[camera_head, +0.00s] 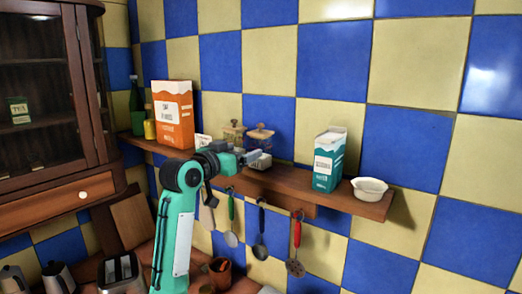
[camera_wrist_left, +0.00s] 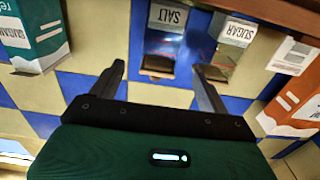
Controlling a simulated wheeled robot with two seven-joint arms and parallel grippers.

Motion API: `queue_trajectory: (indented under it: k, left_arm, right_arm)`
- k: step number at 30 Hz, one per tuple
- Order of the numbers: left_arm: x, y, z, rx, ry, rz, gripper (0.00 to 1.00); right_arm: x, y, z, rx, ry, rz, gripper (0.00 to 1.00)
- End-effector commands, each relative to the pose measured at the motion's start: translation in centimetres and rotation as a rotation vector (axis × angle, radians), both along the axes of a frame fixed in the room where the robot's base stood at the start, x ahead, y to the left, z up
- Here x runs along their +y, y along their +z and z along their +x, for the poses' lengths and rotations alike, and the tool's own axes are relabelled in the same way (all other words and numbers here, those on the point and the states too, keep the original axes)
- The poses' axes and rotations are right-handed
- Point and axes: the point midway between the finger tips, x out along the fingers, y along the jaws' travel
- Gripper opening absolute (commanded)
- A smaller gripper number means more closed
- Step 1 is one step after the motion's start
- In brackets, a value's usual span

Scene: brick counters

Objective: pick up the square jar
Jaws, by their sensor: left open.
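Two clear glass jars with wooden lids stand side by side on the wall shelf in the head view: a left one (camera_head: 234,134) and a right one (camera_head: 260,136). Both look square-sided; I cannot tell which one is meant. My left gripper (camera_head: 244,157) is in front of them, partly hiding their lower parts. In the left wrist view the gripper (camera_wrist_left: 159,68) is open and empty. One labelled jar (camera_wrist_left: 168,42) shows beyond the gap between its fingers; the other jar (camera_wrist_left: 232,48), labelled SUGAR, is behind the right finger. My right gripper is not in view.
The wooden shelf (camera_head: 335,198) also holds an orange box (camera_head: 173,112) at left, a teal carton (camera_head: 328,160) and a white bowl (camera_head: 369,188) at right. Utensils, including a red-handled one (camera_head: 296,240), hang below. A tiled wall is close behind.

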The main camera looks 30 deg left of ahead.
Motion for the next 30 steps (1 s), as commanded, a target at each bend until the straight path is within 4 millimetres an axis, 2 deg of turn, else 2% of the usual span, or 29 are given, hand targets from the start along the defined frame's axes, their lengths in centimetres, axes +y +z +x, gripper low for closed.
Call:
queue_trajectory:
  k: [1,6,13,24,30]
  left_arm:
    - [-0.2,0.5,1.1,0.003,-0.002,-0.005,0.78]
    - [-0.5,0.3,3.6,0.001,0.000,-0.002,0.78]
    - [-0.7,0.3,4.8,0.001,0.000,-0.001,0.78]
    - [-1.1,0.7,8.5,0.003,-0.001,-0.003,0.78]
    - [-1.3,0.3,9.5,0.002,-0.001,-0.001,0.78]
  right_arm:
    - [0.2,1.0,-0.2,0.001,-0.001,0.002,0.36]
    - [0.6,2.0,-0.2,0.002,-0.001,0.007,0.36]
    - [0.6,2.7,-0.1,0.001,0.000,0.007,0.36]
    - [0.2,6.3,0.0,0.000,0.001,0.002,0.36]
    - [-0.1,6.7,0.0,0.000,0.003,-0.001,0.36]
